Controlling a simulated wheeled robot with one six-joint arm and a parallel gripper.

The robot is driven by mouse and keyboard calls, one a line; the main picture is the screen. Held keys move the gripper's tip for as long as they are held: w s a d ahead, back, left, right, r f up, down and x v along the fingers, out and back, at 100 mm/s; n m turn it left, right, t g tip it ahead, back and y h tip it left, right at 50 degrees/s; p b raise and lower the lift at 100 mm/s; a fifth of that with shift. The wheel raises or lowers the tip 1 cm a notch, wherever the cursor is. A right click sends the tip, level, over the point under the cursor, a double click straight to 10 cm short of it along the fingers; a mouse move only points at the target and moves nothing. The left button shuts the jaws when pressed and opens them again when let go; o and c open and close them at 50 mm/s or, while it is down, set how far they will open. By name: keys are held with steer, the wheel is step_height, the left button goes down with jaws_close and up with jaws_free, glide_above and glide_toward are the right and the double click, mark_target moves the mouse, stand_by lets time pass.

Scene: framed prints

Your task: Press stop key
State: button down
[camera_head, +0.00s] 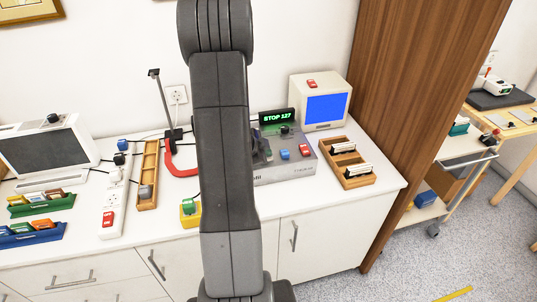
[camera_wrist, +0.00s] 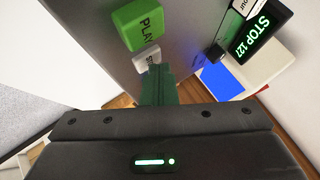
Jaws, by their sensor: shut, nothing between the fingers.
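The stop key (camera_wrist: 147,57) is a pale grey block in the wrist view, with only "ST" legible on it. My gripper (camera_wrist: 158,80) is shut and empty. Its tips lie over or right beside the stop key and hide part of it; I cannot tell whether they touch it. A green key marked PLAY (camera_wrist: 140,24) is just beyond the stop key. A display (camera_wrist: 259,33) reads STOP 127. In the head view the same display (camera_head: 277,117) stands behind the grey device (camera_head: 288,172). My arm hides the device's left side, and the stop key cannot be made out there.
A blue key (camera_head: 285,153) and a red key (camera_head: 304,150) sit on the device, right of my gripper. A cream monitor (camera_head: 323,102) stands behind it, and a wooden tray (camera_head: 360,178) lies to the right. A tall wooden panel (camera_head: 405,110) bounds the counter's right end.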

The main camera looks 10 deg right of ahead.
steer(key=shift+r+p, duration=1.1)
steer(key=shift+p, duration=0.1)
step_height(320, 180, up, 5)
steer(key=p, duration=0.5)
steer(key=shift+p, duration=0.4)
steer(key=shift+f, duration=0.1)
step_height(320, 180, down, 3)
steer(key=b, duration=0.3)
steer(key=shift+r+b, duration=0.2)
steer(key=shift+b, duration=0.35)
steer(key=shift+r+b, duration=0.25)
steer(key=shift+b, duration=0.65)
step_height(320, 180, up, 6)
steer(key=p, duration=0.6)
steer(key=shift+f+p, duration=0.25)
steer(key=shift+p, duration=0.1)
